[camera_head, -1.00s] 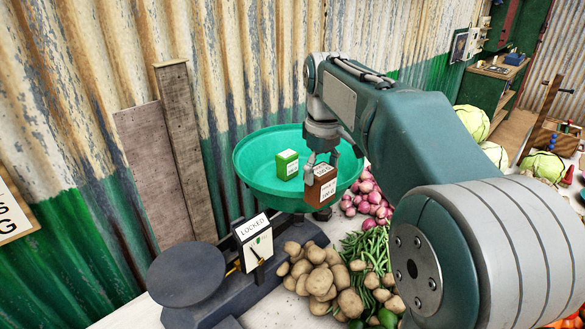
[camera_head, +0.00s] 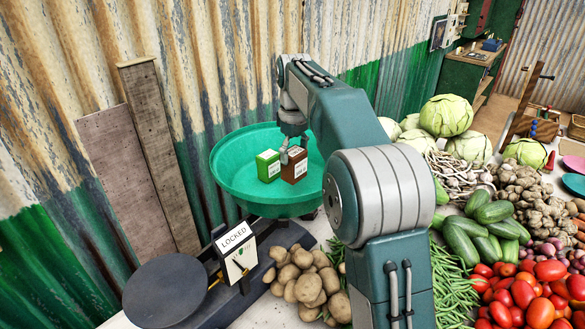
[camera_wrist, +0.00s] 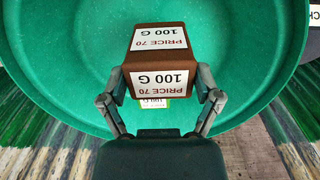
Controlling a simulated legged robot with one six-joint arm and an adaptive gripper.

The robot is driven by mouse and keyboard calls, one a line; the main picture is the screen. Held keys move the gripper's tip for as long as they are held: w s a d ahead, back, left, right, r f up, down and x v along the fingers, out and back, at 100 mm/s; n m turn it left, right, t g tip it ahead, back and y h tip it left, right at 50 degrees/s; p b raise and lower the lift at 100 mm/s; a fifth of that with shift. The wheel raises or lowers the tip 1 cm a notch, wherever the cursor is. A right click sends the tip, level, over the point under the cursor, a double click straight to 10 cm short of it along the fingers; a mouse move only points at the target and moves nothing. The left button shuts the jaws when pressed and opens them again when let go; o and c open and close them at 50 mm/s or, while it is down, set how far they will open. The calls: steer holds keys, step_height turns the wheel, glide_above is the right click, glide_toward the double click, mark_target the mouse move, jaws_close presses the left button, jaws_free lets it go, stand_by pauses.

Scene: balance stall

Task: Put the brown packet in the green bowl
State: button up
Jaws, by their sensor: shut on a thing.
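The brown packet (camera_head: 295,166) is a small box with white labels reading PRICE 70 and 100 G. My gripper (camera_head: 292,152) is shut on it, with one finger on each side, as the wrist view shows the packet (camera_wrist: 158,55) between the fingers. The packet is within the rim of the green bowl (camera_head: 232,179), right beside a green packet (camera_head: 267,165). I cannot tell whether its underside touches the bowl floor. In the wrist view the bowl (camera_wrist: 235,50) fills most of the background, and the green packet (camera_wrist: 152,103) is mostly hidden behind the brown one.
The bowl sits on a dark scale with a LOCKED sign (camera_head: 236,250) and a round dark plate (camera_head: 165,293). Potatoes (camera_head: 303,282), tomatoes (camera_head: 530,295) and cabbages (camera_head: 446,115) lie to the right. A corrugated wall (camera_head: 215,70) stands close behind the bowl.

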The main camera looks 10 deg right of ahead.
mark_target(293, 168)
steer(key=w+f, duration=0.2)
steer(key=f, duration=0.1)
steer(key=shift+w+d, duration=0.1)
steer(key=shift+w, duration=0.15)
steer(key=shift+w+f, duration=0.1)
steer(key=shift+f, duration=1.55)
steer(key=o, duration=1)
steer(key=shift+c, duration=0.2)
step_height(293, 168, up, 12)
steer(key=shift+r, duration=0.1)
